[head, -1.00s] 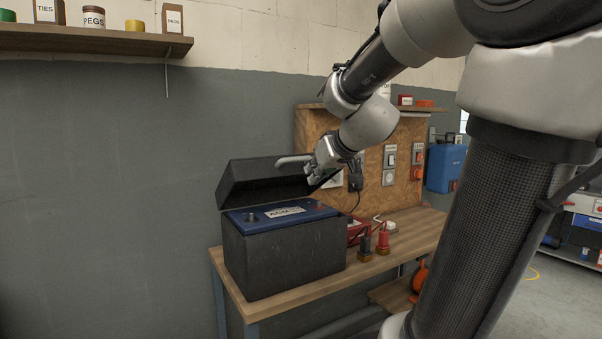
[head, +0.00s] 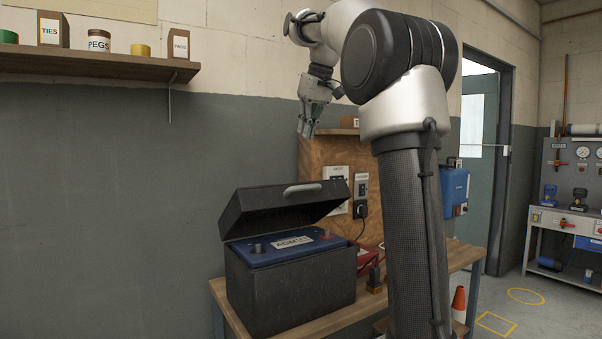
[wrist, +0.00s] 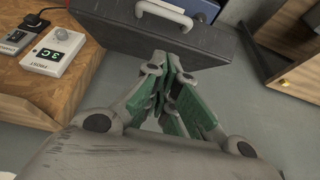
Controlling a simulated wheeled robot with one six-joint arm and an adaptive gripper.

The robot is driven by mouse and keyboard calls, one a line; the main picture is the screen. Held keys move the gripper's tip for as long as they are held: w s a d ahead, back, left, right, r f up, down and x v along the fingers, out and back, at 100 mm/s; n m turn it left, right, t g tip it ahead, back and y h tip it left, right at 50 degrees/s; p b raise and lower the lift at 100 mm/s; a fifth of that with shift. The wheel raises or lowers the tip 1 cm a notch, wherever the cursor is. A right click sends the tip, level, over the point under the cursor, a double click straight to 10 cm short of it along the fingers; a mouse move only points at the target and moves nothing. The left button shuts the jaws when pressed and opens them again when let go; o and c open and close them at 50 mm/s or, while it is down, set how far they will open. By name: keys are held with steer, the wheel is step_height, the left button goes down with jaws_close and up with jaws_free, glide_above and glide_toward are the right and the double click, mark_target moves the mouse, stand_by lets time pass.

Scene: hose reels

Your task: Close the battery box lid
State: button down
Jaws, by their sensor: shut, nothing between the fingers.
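The black battery box (head: 290,294) stands on the wooden bench with a blue battery (head: 288,245) inside. Its black lid (head: 270,207) is hinged up and tilted open, with a grey handle (head: 302,189) on it. My gripper (head: 308,132) is above and behind the lid, pointing down, apart from it. In the wrist view my gripper (wrist: 178,100) has its green-padded fingers together with nothing between them. The lid (wrist: 150,45) and its handle (wrist: 164,14) show beyond the fingertips there. The box's lower part is mostly hidden in the wrist view.
A chipboard panel (head: 318,165) with switches stands behind the bench (head: 335,321). A shelf (head: 90,66) with jars and cartons is on the wall at upper left. A blue case (head: 454,188) hangs at right. An orange cone (head: 459,303) stands beside the bench.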

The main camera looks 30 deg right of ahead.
steer(key=x, duration=0.9)
steer(key=shift+w+d, duration=0.15)
steer(key=shift+w, duration=0.05)
steer(key=f, duration=0.2)
steer(key=s+f, duration=0.1)
steer(key=shift+s+f, duration=0.2)
steer(key=shift+f, duration=0.15)
steer(key=shift+s+f, duration=0.1)
steer(key=s+f+t, duration=0.1)
steer(key=s+f, duration=0.4)
steer(key=f, duration=0.3)
steer(key=s+f+t, duration=0.1)
steer(key=s+f, duration=0.4)
steer(key=f, duration=0.4)
steer(key=shift+d+t, duration=0.2)
steer(key=shift+t, duration=0.1)
